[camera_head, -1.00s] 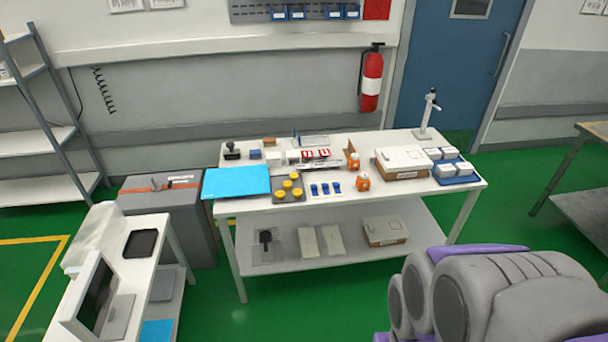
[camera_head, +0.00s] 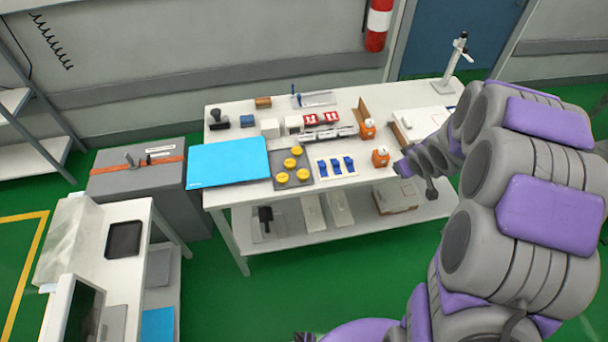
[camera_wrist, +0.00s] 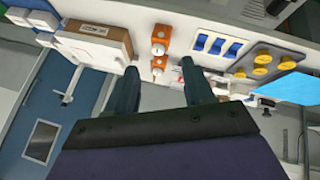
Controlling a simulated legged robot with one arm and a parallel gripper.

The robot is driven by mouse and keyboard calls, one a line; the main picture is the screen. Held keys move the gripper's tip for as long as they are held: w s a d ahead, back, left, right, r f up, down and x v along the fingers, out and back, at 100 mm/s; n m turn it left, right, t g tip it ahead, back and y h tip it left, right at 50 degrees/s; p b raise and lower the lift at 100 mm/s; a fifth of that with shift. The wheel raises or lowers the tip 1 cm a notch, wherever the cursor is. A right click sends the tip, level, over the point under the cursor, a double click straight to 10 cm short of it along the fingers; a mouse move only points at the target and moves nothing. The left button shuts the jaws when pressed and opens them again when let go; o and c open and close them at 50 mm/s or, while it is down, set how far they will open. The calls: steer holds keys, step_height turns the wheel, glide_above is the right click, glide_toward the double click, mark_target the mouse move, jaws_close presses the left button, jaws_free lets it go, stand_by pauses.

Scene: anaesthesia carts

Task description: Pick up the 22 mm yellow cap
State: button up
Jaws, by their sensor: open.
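Several round yellow caps (camera_head: 290,163) lie on a dark grey tray (camera_head: 277,155) at the front middle of the white table. I cannot tell which of them is the 22 mm one. The caps also show at the upper right of the wrist view (camera_wrist: 261,70). My gripper (camera_wrist: 160,88) is open and empty, its two dark fingers apart. In the head view its end is near the table's front right, to the right of the caps and well apart from them. The wrist view looks upside down.
Blue clips on a white plate (camera_head: 322,176) and orange devices (camera_head: 380,157) stand between the caps and my arm. A blue mat (camera_head: 228,162) lies left of the tray. Boxes and racks stand behind. A grey cabinet (camera_head: 150,190) is to the left.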

steer(key=w+a+f+n+y, duration=0.2)
steer(key=w+a+f, duration=0.1)
steer(key=f, duration=0.3)
steer(key=n+y, duration=0.3)
steer(key=y, duration=0.6)
glide_toward(306, 175)
steer(key=shift+b+x, duration=1.65)
steer(key=shift+x, duration=3.25)
steer(key=shift+s+f, duration=0.1)
steer(key=shift+f, duration=0.05)
steer(key=c, duration=0.7)
